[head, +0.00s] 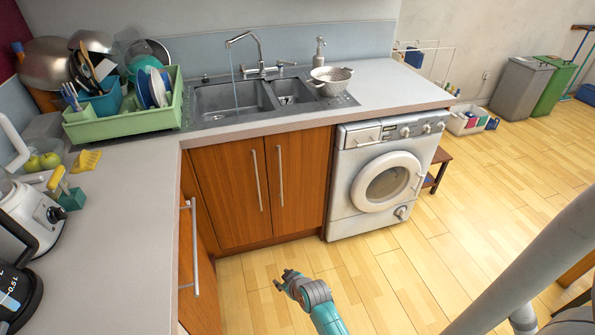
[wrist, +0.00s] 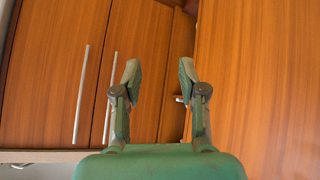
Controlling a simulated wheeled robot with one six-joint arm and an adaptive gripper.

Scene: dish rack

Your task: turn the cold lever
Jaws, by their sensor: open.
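The metal faucet (head: 259,58) stands behind the sink in the head view, with its curved spout over the left basin. A thin stream, seemingly water, falls from the spout. A small lever (head: 287,64) sticks out at the right of the faucet base. I cannot tell from its look whether it is the cold one. My gripper (head: 283,279) is low over the floor in front of the wooden cabinets, well below and away from the faucet. In the wrist view my gripper (wrist: 160,72) is open and empty, its fingers apart before the cabinet doors. No faucet shows there.
The sink (head: 218,116) is set in the grey counter (head: 125,190), which turns the corner. A green dish rack (head: 125,122) stands left of it, a colander (head: 331,78) and soap dispenser (head: 319,52) right. A washing machine (head: 385,175) sits below. Open floor lies right.

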